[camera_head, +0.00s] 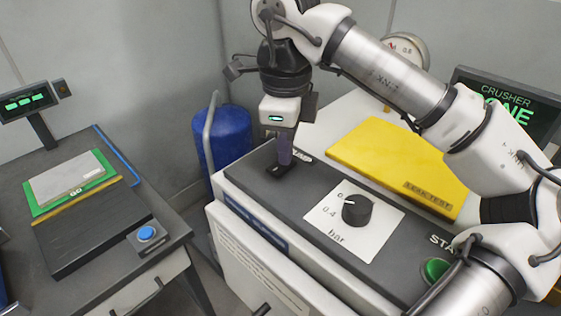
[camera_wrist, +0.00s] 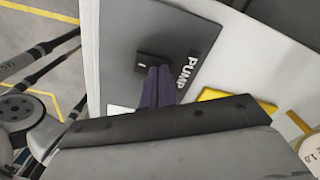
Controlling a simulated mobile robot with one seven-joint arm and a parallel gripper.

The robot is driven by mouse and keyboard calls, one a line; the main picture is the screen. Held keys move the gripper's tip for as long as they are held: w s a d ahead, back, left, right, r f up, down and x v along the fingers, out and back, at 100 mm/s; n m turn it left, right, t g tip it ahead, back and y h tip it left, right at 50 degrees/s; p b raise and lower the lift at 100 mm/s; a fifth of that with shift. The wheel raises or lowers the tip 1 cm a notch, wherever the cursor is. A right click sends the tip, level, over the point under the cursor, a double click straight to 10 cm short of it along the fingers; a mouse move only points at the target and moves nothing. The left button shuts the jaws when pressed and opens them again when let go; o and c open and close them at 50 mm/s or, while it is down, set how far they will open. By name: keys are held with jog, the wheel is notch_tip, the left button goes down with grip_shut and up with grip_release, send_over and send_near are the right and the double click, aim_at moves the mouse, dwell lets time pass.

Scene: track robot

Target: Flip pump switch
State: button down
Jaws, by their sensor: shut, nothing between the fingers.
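The pump switch (camera_head: 280,172) is a small black block on the dark grey top of the leak test bench, near its far left end. In the wrist view the switch (camera_wrist: 150,60) shows a small white mark and sits beside the PUMP label (camera_wrist: 186,70). My gripper (camera_head: 284,158) points down with its dark fingers shut and empty, right at the switch. In the wrist view the purple-grey fingertips (camera_wrist: 160,72) overlap the switch's near edge. I cannot tell whether they touch it or which way it is set.
A pressure dial (camera_head: 357,209) on a white plate and a green start button (camera_head: 435,269) lie nearer on the bench. A yellow leak test panel (camera_head: 398,158) is behind them. A blue drum (camera_head: 222,136) stands left of the bench. A separate table (camera_head: 172,228) is at left.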

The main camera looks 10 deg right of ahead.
jog(key=shift+s+f+b, duration=0.1)
jog(key=shift+f+b, duration=0.25)
jog(key=shift+f, duration=0.65)
jog(key=shift+r+p, duration=0.85)
jog(key=shift+r, duration=0.25)
jog(key=shift+w+d+r+p, duration=0.2)
jog(key=shift+d+r+p, duration=0.1)
jog(key=shift+r+p, duration=0.35)
jog(key=shift+a+r+p, duration=0.15)
jog(key=shift+r+p, duration=1.05)
jog(key=shift+r, duration=0.8)
